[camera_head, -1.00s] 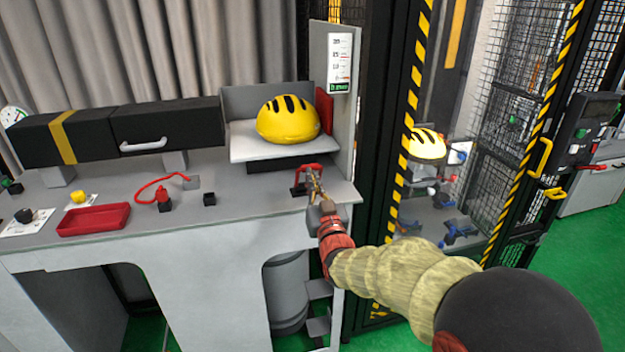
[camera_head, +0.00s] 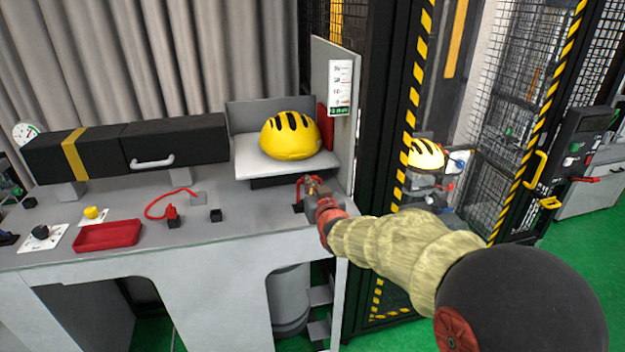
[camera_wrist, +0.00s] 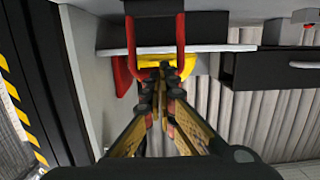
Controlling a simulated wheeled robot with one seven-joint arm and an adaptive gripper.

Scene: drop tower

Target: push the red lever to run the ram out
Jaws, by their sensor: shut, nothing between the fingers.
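The red lever (camera_head: 299,188) is a U-shaped handle on a dark base on the bench, in front of the grey-white helmet shelf. In the wrist view the lever (camera_wrist: 131,45) shows as two red bars at the top with a crossbar between them. My gripper (camera_head: 312,184) is at the lever and hides part of it. In the wrist view my gripper (camera_wrist: 159,72) is shut and empty, its fingertips beside the crossbar. I cannot tell whether they touch it. I cannot make out the ram for certain.
A yellow helmet (camera_head: 290,136) sits on the shelf (camera_head: 262,169), left of an upright panel (camera_head: 343,60) with a scale card.

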